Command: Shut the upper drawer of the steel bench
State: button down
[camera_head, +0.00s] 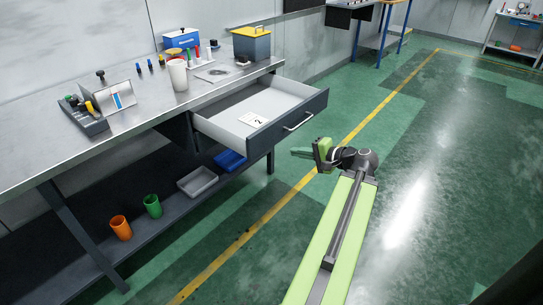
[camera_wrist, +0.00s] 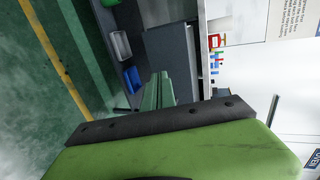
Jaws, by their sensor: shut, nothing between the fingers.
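The steel bench (camera_head: 140,120) stands at the left in the head view. Its drawer (camera_head: 225,130) is pulled well out to the right, with a dark grey front and a pale bar handle (camera_head: 298,122). A small white card lies inside it. My gripper (camera_head: 301,152) is shut and empty, just right of and below the drawer front in the picture, apart from it. In the wrist view, my closed fingers (camera_wrist: 158,92) point towards a dark grey panel (camera_wrist: 170,50), which looks like the drawer front. The fingertips partly overlap its lower edge there.
The bench top holds a white cup (camera_head: 178,75), a yellow-lidded grey box (camera_head: 252,43), a blue box and small tools. The lower shelf holds a blue bin (camera_head: 229,161), a grey bin (camera_head: 197,182) and orange and green cups. The green floor to the right is clear.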

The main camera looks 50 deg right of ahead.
jog(key=s, duration=0.1)
jog(key=b, duration=0.3)
send_near(265, 142)
notch_tip(265, 142, down, 3)
jog(key=w, duration=0.5)
jog(key=shift+a+r, duration=0.3)
jog(key=shift+a, duration=0.05)
jog(key=shift+w, duration=0.55)
jog(key=shift+d, duration=0.25)
jog(key=shift+w, duration=0.15)
